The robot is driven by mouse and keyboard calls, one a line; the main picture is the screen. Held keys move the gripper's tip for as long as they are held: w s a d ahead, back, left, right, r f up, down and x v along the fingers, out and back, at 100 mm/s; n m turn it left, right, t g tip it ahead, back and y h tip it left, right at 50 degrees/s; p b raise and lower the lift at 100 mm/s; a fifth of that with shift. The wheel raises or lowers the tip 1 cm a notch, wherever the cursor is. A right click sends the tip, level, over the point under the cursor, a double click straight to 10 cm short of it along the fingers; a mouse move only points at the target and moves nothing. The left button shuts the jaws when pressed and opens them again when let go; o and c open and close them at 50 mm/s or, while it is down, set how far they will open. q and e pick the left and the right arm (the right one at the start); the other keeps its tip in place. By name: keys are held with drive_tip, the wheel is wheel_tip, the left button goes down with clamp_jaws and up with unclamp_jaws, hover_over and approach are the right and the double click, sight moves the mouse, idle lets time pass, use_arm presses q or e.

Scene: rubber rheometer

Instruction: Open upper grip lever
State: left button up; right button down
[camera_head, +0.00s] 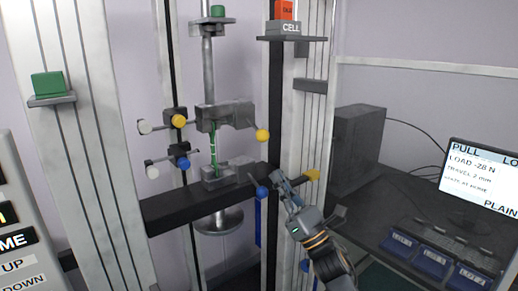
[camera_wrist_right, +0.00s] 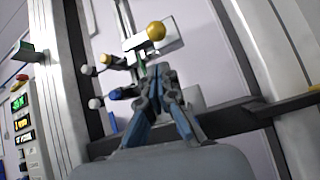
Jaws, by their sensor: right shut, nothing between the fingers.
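The grey upper grip (camera_head: 225,115) hangs on the column rod. A lever with a yellow ball (camera_head: 262,135) points to its lower right, and another yellow ball (camera_head: 178,121) is on its left. In the right wrist view the nearer yellow ball (camera_wrist_right: 156,31) is just beyond my fingertips. My right gripper (camera_head: 277,180) is shut and empty, below and right of that lever, close to the blue ball (camera_head: 262,191) of the lower lever. Its fingers also show in the right wrist view (camera_wrist_right: 159,73), apart from the yellow ball. My left gripper is out of view.
A thin green strip (camera_head: 213,150) runs between the upper grip and the lower grip (camera_head: 219,175). A black crossbeam (camera_head: 185,204) crosses below. A white upright (camera_head: 302,120) stands right of the grips. A monitor (camera_head: 485,170) and blue bins (camera_head: 432,262) are at the right.

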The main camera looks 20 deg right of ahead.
sight(256, 128)
drive_tip(key=p+x, duration=0.5)
drive_tip(key=x, duration=0.5)
drive_tip(key=shift+w, duration=0.15)
drive_tip(key=shift+w+f, duration=0.1)
